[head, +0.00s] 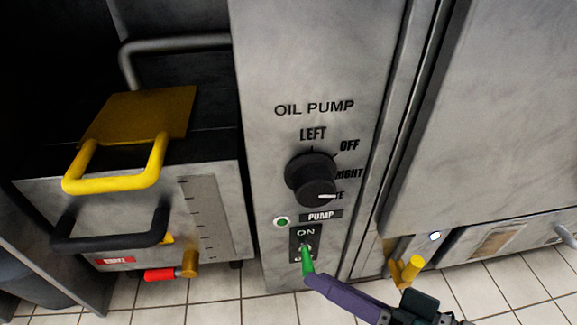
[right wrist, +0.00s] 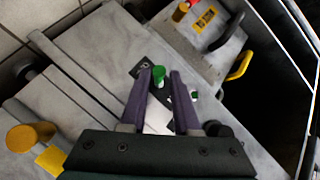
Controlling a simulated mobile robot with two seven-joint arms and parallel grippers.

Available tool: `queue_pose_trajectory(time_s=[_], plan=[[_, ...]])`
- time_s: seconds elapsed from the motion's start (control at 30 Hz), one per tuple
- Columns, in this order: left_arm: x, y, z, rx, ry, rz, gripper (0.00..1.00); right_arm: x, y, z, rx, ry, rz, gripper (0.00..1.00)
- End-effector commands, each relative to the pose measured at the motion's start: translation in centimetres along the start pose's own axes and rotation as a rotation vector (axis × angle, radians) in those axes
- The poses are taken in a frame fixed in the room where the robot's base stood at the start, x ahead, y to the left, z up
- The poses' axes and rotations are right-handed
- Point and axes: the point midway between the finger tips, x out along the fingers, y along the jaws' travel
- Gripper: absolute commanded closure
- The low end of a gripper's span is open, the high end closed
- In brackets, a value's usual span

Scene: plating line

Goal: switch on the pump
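The pump switch (head: 304,244) is a dark plate marked ON, low on the grey oil pump panel in the head view, under a PUMP label. A green lever-like piece (head: 307,262) shows at it, right at the tip of my right gripper. In the right wrist view this green piece (right wrist: 159,76) lies between the tips of the two purple fingers of my right gripper (right wrist: 162,82). The fingers stand apart, with a narrow gap; firm contact cannot be told. The lever's exact position is partly hidden. My left gripper is not in view.
A round green lamp (head: 282,221) sits above left of the switch. A black selector knob (head: 311,180) sits higher. A fryer with yellow (head: 115,180) and black handles and a red drain handle (head: 160,274) is at left. A yellow handle (head: 412,268) is right.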

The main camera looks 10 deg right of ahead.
Motion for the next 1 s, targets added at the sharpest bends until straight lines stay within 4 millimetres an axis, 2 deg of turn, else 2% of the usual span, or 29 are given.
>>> queue_pose_trajectory(time_s=[0.1, 0.2, 0.57, 0.83, 1.0], plan=[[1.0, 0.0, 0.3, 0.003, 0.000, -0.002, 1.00, 2.1, 0.2, 0.2, 0.000, 0.000, -0.002, 0.70], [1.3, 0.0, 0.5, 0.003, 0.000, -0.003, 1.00, 3.1, 0.1, 0.1, 0.000, 0.000, -0.001, 0.70], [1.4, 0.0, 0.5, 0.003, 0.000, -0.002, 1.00, 3.8, 0.0, 0.0, 0.000, -0.001, 0.000, 0.70], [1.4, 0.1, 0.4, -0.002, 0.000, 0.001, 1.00, 3.7, 0.0, 0.0, 0.000, -0.001, 0.000, 0.99], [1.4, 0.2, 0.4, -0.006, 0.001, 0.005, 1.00, 3.7, 0.0, 0.0, 0.000, -0.001, 0.000, 1.00]])
